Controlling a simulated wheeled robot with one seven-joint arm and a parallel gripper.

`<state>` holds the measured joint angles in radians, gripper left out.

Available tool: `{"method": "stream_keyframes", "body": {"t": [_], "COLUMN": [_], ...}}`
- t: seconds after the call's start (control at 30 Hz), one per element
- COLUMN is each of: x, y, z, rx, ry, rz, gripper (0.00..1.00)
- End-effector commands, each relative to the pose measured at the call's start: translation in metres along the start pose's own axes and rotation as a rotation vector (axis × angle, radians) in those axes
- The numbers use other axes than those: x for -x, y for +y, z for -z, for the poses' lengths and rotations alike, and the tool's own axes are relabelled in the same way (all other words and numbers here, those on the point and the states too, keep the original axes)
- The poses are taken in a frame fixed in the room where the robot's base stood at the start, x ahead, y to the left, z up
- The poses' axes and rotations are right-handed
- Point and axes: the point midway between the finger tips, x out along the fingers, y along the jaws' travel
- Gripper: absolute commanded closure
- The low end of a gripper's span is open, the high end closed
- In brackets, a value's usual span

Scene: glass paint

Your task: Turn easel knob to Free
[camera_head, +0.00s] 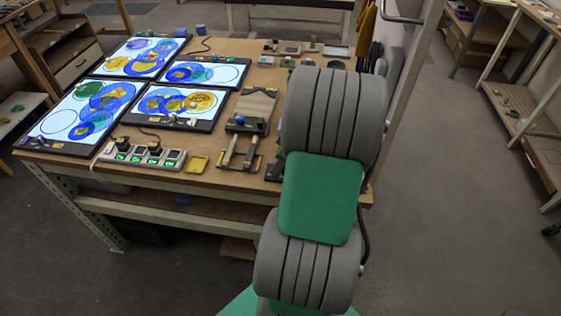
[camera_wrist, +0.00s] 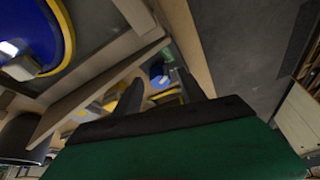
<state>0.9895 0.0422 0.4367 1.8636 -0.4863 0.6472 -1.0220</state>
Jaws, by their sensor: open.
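A small brown easel board (camera_head: 254,103) stands on the workbench in the head view, left of my arm. A blue knob (camera_head: 239,120) sits at its lower left; its setting and any label are too small to read. In the wrist view my gripper (camera_wrist: 163,80) is open, its two dark fingers apart. A blue round part (camera_wrist: 158,72), which looks like the knob, shows beyond and between the fingertips. I cannot tell the gap to it, and nothing is visibly held. My gripper is hidden behind my arm in the head view.
Several lit panels with coloured glass circles (camera_head: 205,73) cover the bench's left side. A power strip (camera_head: 143,155), a yellow tray (camera_head: 198,164) and a holder with brushes (camera_head: 240,158) lie at the front. Small items (camera_head: 291,48) line the back. Floor right of the bench is clear.

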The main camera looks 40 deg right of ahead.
Motion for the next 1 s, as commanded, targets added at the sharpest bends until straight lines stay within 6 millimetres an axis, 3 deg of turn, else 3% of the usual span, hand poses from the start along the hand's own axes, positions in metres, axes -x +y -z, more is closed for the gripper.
{"method": "stream_keyframes", "body": {"t": [0.1, 0.7, 1.0], "x": [0.0001, 0.0005, 0.0004], "y": [0.0, -0.0002, -0.0003], "z": [-0.0001, 0.0001, 0.0001], "rx": [0.0, -0.001, -0.004], "ry": [0.0, 0.0, 0.0], "rz": [0.0, 0.0, -0.001], "gripper": [0.52, 1.0, 1.0]}}
